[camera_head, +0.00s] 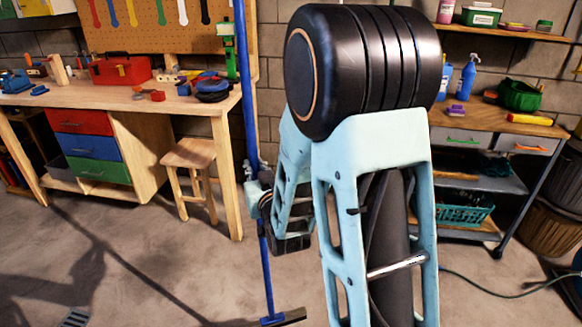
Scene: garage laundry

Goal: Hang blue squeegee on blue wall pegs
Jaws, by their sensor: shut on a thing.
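The blue squeegee (249,95) is a long blue pole, held nearly upright and tilted slightly. Its top runs out of the picture. Its dark, wide head (285,317) is at the bottom, low over or on the floor; I cannot tell if it touches. My gripper (256,187) is shut on the pole, around the lower middle of the part that shows. My arm hides much of the middle of the view. I cannot make out any blue wall pegs here.
A wooden workbench (120,99) with a red toolbox (120,69) stands left, a stool (190,155) beside it. A pegboard (160,35) with tools hangs behind. At right is a shelf unit (490,125) with bottles and a teal basket (465,214). A green hose (505,294) lies on the floor.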

